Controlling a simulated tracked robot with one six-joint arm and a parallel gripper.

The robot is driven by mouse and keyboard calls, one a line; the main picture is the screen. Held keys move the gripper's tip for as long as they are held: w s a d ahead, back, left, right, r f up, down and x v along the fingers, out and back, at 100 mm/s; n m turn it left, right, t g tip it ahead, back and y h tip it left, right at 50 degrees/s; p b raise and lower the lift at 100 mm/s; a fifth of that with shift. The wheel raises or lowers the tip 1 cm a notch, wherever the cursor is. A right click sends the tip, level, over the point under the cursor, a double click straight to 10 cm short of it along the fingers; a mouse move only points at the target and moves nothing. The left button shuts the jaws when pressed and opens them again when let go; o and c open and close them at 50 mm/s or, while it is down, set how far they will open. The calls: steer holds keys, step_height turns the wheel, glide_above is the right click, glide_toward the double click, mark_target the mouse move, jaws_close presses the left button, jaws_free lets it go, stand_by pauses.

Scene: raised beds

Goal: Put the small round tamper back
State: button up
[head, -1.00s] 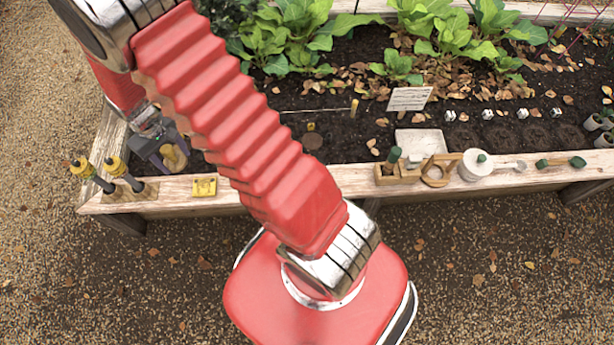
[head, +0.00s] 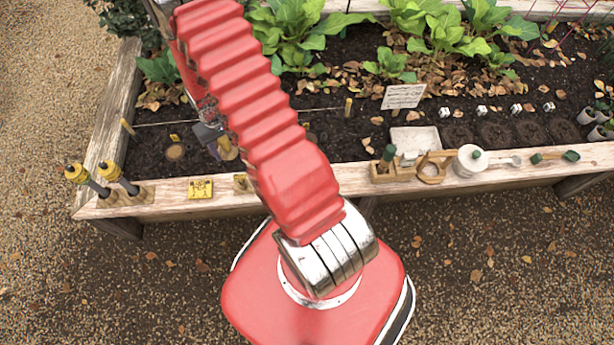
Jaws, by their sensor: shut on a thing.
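My gripper (head: 211,137) hangs over the dark soil at the left end of the raised bed, partly hidden by my red arm. It is shut on a small tan wooden piece, which looks like the small round tamper (head: 227,149). The tamper's lower end is close to the soil; I cannot tell whether it touches. A small wooden block (head: 241,183) sits on the front rim below it, partly hidden by my arm. I cannot tell if this is the tamper's place.
Two yellow-topped tools (head: 112,173) stand in a wooden holder at the rim's left end, near a yellow plate (head: 200,188). A brown disc (head: 175,151) lies in the soil. A wooden caddy (head: 393,173) and a white pot (head: 470,160) stand on the rim to the right.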

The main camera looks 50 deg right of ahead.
steer(key=s+d+f+m, duration=0.3)
steer(key=s+d+f, duration=0.3)
steer(key=s, duration=0.4)
steer(key=s+d+f+m, duration=0.3)
steer(key=s+d+f, duration=0.3)
steer(key=s+d, duration=0.3)
steer(key=shift+s+f, duration=0.35)
steer(key=shift+s, duration=0.5)
steer(key=shift+f, duration=2.95)
steer(key=shift+f, duration=2.05)
steer(key=shift+f, duration=0.1)
